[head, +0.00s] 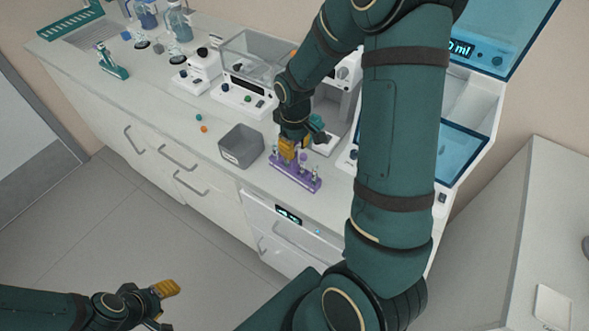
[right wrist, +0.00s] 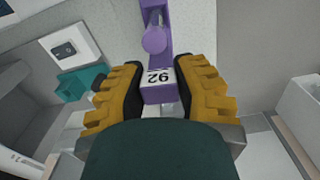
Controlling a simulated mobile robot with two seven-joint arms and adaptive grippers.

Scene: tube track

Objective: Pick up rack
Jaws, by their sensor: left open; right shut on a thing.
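The purple rack (head: 296,176) sits at the front edge of the white counter in the head view, with several tubes standing in it. In the right wrist view the rack (right wrist: 155,62) runs upward from between the fingers, with a white label reading 92. My right gripper (head: 287,152) is shut on the rack near its left end; its yellow fingers (right wrist: 158,92) lie on both sides of the labelled part. I cannot tell whether the rack is lifted. My left gripper (head: 166,303) is open and empty, low over the floor at the lower left, away from the counter.
A grey square bin (head: 241,146) stands just left of the rack. White lab devices (head: 243,98) and blue-capped bottles (head: 179,24) stand further back. A white machine with blue glass (head: 463,150) stands to the right.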

